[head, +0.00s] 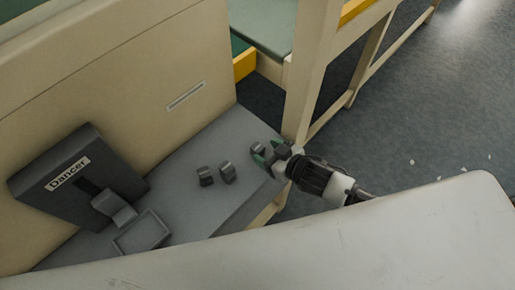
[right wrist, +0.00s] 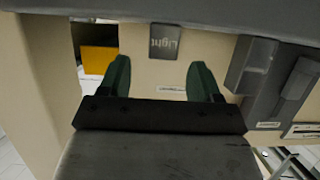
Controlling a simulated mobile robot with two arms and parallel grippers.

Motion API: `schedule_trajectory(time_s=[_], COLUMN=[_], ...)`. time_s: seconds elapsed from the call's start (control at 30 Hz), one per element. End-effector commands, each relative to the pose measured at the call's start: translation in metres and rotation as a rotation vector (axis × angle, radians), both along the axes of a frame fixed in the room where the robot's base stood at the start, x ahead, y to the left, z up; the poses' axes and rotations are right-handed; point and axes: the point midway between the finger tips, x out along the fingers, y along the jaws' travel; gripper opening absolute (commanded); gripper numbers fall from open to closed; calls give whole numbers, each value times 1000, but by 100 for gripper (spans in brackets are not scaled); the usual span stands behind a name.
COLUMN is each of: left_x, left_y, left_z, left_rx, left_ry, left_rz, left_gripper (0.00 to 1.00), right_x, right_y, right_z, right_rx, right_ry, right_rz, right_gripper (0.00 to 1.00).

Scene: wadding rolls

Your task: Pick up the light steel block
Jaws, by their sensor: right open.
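The light steel block is a small grey block (head: 258,148) near the right end of the grey shelf. In the right wrist view it carries the word "Light" (right wrist: 165,41), upside down. My right gripper (head: 266,153) is open, its green fingers close to this block. In the right wrist view the gripper (right wrist: 160,68) has the block just beyond its fingertips and between them sideways, with a gap showing. My left gripper is not in view.
Two similar grey blocks (head: 205,176) (head: 227,173) stand to the left on the shelf (head: 180,205). Farther left are a dark box labelled "Dancer" (head: 65,195) and a shallow grey tray (head: 141,235). A cream panel (head: 150,80) rises behind. A cream post (head: 305,80) stands close to the gripper.

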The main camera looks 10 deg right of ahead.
Motion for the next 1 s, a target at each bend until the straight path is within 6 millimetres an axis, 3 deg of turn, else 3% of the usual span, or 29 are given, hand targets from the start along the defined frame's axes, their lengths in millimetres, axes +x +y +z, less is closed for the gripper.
schedule_trajectory(time_s=[0.3,0.57,1.0], left_x=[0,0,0], left_y=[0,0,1], left_z=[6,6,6], left_rx=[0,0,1], left_ry=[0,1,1], left_rz=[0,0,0], left_gripper=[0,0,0], right_x=[30,32,32], right_y=[23,24,24], right_z=[-17,-19,-19], right_rx=[2,1,1], right_ry=[-1,0,-1], right_rz=[0,0,-1], right_gripper=[64,64,1])
